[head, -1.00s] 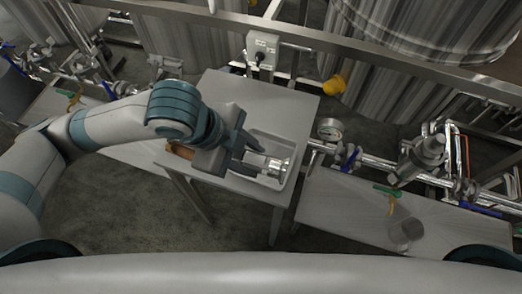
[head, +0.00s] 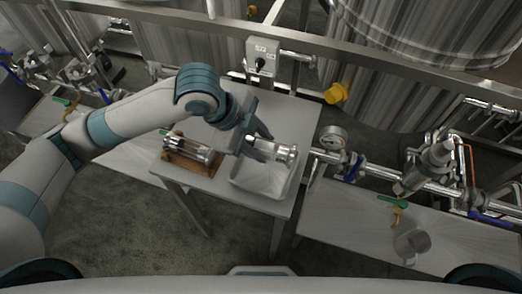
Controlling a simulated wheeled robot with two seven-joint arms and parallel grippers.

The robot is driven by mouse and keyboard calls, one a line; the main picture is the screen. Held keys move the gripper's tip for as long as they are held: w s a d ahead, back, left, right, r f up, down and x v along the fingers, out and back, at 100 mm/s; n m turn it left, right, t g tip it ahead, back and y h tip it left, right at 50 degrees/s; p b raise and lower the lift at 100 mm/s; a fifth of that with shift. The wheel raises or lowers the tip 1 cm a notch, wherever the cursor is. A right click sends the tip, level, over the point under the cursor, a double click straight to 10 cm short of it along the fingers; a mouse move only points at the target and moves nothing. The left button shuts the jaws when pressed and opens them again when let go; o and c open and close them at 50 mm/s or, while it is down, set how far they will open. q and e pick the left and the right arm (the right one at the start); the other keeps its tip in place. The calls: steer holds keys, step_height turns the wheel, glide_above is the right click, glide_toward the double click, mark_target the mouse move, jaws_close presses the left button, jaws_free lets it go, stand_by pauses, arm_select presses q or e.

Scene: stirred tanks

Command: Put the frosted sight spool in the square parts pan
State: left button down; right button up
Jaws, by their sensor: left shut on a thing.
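My left gripper (head: 256,142) is shut on a sight spool (head: 286,153), a short tube with bright metal ends. The spool lies sideways in the picture, over the far part of the square parts pan (head: 262,189), and seems to be above its floor. The fingers hide part of its tube, so I cannot tell for sure whether it is frosted. The pan is pale, shallow and otherwise looks empty. A second spool (head: 192,150), with a glassy tube and metal ends, lies on a brown wooden holder (head: 207,170) left of the pan. My right gripper is not in view.
Pan and holder share a grey table (head: 287,108). A grey switch box (head: 262,56) and a pressure gauge (head: 332,137) with piping stand behind and right.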

mark_target(261, 152)
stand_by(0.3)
arm_select(q)
steer(key=shift+f+p, duration=0.55)
steer(key=shift+f, duration=1.4)
steer(key=shift+f, duration=0.65)
steer(key=c, duration=1.2)
jaws_free()
steer(key=shift+o, duration=0.2)
steer(key=shift+r, duration=0.15)
